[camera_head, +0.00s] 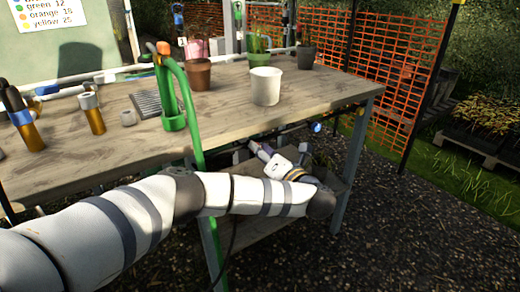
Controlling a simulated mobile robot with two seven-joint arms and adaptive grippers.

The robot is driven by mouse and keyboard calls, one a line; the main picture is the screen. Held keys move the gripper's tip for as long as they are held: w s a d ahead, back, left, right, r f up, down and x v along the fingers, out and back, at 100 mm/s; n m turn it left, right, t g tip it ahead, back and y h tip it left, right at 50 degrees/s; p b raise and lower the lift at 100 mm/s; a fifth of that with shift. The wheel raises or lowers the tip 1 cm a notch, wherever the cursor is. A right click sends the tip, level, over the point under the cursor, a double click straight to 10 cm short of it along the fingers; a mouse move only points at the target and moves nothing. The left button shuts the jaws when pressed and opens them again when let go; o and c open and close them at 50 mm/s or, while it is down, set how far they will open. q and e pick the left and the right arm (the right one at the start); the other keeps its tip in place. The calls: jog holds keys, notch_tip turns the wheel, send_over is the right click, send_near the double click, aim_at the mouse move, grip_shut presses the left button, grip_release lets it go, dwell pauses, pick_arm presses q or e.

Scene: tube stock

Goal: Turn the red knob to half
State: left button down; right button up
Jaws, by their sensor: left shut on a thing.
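I cannot make out the red knob in the head view. My left arm comes in from the left, bends in front of the table and reaches back beneath the tabletop. My left gripper (254,147) is below the table's front edge, near a pipe that runs under the top. It is small and partly hidden there. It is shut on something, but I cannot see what. My right gripper is not in view.
The wooden table (330,92) holds a white pot (265,86), a brown pot (199,75) and brass fittings (92,113). A green pipe (187,110) stands at its front edge. A blue knob (315,127) shows under the top. Gravel (420,240) is clear at right.

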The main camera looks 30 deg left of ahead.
pick_arm(q)
jog(key=m+p, duration=0.1)
jog(key=m, duration=0.9)
jog(key=shift+g, duration=0.3)
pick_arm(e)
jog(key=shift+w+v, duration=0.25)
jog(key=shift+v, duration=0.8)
pick_arm(q)
jog(key=shift+m, duration=0.3)
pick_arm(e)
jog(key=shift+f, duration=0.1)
pick_arm(q)
jog(key=c, duration=1.3)
grip_release()
jog(key=shift+d, duration=0.1)
jog(key=v, duration=1.2)
jog(key=shift+w, duration=0.1)
